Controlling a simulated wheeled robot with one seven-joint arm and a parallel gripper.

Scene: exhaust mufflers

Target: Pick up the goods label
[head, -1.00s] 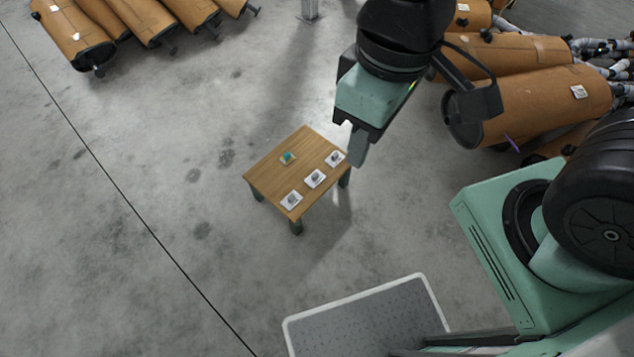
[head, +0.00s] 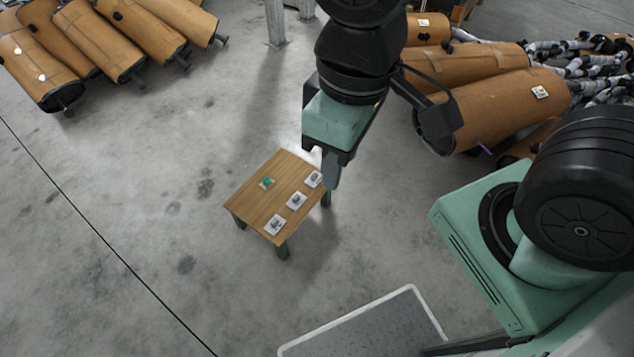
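A small wooden table (head: 252,203) stands on the floor near the middle of the head view. On its top, three white cards with small grey items lie in a row along the right side: a near one (head: 274,226), a middle one (head: 297,201) and a far one (head: 313,179). A small teal item (head: 267,182) on a tan base lies toward the back left. I cannot tell which of these is the goods label. My gripper (head: 327,168) points down by the table's far right edge, close to the far card in the picture. Its finger opening is not clear.
Brown mufflers lie in a group at the upper left (head: 100,45) and in a pile at the right (head: 500,110), one bearing a white label (head: 540,92). A metal post (head: 275,22) stands at the back. The floor left of the table is open.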

